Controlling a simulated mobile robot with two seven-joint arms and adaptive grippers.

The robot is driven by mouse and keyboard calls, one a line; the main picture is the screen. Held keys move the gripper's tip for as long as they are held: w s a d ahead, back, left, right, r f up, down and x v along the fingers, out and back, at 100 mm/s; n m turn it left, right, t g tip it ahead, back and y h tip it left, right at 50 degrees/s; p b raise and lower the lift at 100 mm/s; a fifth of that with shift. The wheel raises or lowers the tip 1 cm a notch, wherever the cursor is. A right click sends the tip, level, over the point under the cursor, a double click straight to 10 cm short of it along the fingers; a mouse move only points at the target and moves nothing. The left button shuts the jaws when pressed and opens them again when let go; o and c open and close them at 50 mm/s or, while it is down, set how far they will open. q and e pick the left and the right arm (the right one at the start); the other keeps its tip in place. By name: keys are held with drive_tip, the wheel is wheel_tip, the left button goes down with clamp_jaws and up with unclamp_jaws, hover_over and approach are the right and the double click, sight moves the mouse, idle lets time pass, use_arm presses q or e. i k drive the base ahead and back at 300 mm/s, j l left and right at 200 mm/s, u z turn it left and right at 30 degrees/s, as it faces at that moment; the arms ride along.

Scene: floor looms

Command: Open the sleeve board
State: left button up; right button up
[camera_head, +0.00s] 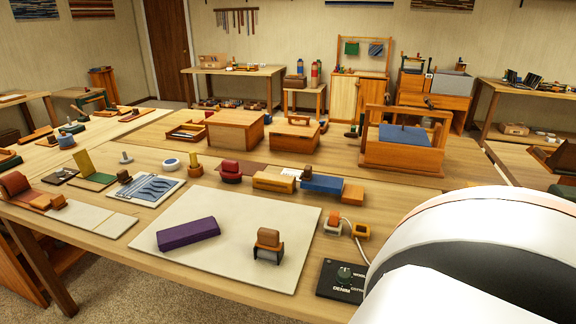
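No object stands out clearly as the sleeve board, so I cannot tell which one it is. A long purple block (188,233) lies on a pale mat (225,268) at the front of the table. A small brown wooden piece with a dark base (268,245) stands on the same mat, to the right of the purple block. Behind the mat, a blue-topped block (323,184) lies beside an orange-yellow block (274,182). Neither gripper is in view. A white part of my own body fills the lower right corner and hides the table there.
Wooden boxes (235,130) and a wooden frame with a blue panel (403,150) stand at the back. Much of the mat is bare.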

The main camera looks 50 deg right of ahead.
sight(322, 182)
drive_tip(key=z, duration=1.85)
drive_tip(key=j+z, duration=0.1)
drive_tip(key=z, duration=0.25)
drive_tip(key=j+z, duration=0.1)
drive_tip(key=z, duration=0.25)
drive_tip(key=k+j+z, duration=0.2)
drive_tip(key=j+z, duration=0.2)
drive_tip(key=j, duration=0.2)
drive_tip(key=k+j+z, duration=0.2)
drive_tip(key=i+j, duration=0.05)
drive_tip(key=j, duration=0.05)
